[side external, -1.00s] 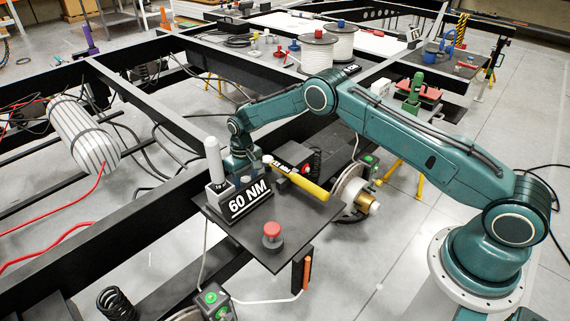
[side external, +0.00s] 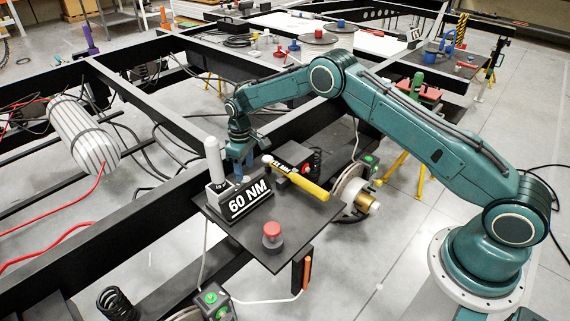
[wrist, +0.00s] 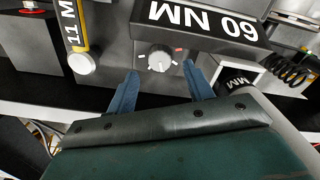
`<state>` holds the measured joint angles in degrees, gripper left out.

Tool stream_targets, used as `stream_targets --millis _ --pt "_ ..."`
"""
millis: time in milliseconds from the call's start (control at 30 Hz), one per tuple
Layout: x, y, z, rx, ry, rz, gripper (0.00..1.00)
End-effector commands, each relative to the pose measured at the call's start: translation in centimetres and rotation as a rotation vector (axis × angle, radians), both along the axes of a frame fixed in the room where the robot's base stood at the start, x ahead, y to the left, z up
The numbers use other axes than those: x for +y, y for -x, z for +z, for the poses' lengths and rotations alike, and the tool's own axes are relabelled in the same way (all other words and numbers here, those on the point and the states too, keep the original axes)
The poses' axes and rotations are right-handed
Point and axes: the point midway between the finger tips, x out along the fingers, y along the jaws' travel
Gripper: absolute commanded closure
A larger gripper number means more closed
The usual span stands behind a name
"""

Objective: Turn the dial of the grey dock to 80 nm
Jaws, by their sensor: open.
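A small red mark lies by the dial's right side. The dial is hidden in the side view. My gripper (wrist: 160,69) is open and empty, its two blue fingers pointing at the dial, one tip to each side. I cannot tell whether they touch it. In the side view my gripper (side external: 243,163) is just behind the sign.
A pale upright cylinder (side external: 213,160) stands left of the sign. A yellow-handled tool (side external: 300,182) with a number label lies to the right. A red button (side external: 272,232) is at the plate's front. Black chassis beams surround the plate.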

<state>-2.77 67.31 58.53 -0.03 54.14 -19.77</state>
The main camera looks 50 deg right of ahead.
Motion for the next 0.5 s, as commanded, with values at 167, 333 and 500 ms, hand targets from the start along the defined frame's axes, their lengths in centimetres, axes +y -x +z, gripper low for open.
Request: stream_targets --millis 167,333,500 --pt "0.0 0.0 2.6 -0.001 0.001 -0.001 0.48" --pt "0.0 0.0 5.0 -0.001 0.001 -0.001 0.48" --pt "0.0 -0.1 7.4 -0.002 0.0 -0.001 0.48"
